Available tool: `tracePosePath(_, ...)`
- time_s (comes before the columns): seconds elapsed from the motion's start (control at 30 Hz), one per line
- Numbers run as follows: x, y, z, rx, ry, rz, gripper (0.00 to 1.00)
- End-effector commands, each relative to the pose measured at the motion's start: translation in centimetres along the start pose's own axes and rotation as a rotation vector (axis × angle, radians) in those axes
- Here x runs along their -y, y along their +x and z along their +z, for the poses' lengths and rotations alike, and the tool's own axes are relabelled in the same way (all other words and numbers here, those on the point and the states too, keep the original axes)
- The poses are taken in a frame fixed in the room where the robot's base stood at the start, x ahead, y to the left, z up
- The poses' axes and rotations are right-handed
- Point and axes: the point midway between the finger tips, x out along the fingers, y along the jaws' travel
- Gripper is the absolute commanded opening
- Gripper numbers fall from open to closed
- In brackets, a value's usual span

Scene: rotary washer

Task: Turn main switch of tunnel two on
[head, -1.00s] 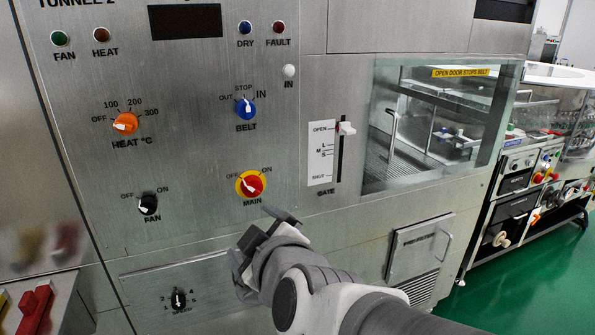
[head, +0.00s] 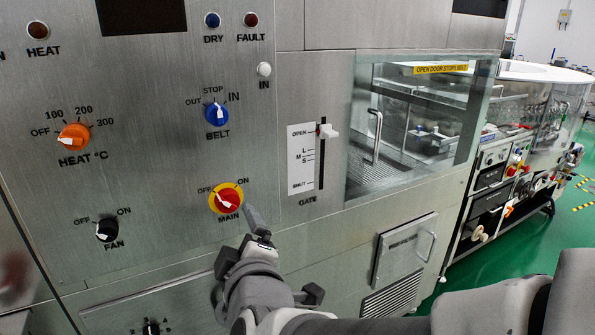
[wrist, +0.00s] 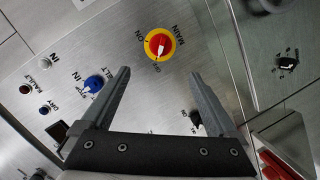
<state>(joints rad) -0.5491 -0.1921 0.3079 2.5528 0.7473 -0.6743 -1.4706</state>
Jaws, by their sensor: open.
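The main switch (head: 226,199) is a red knob on a yellow disc with a white pointer, low on the steel panel in the head view. OFF is printed at its upper left and ON at its upper right. In the wrist view the main switch (wrist: 160,44) shows upside down, its white pointer towards OFF. My gripper (head: 257,226) is just below and right of the switch in the head view, apart from it. In the wrist view my gripper (wrist: 158,73) is open and empty, with the switch beyond and between the fingertips in the picture.
The orange heat knob (head: 74,137), blue belt knob (head: 215,113) and black fan knob (head: 107,230) are on the same panel. The white gate lever (head: 328,132) and glass door (head: 418,120) are to the right. Green floor lies beyond.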

Motion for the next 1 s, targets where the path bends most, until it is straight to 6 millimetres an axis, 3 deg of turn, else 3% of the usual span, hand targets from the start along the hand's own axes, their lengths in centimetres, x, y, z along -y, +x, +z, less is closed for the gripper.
tracePosePath(0.17,-0.1,1.2,-0.2,-0.002,0.0,-0.006,0.94)
tracePosePath(0.7,0.3,11.4,0.1,-0.002,0.003,-0.003,0.94)
tracePosePath(1.0,0.2,15.1,0.0,-0.003,0.003,-0.003,0.94)
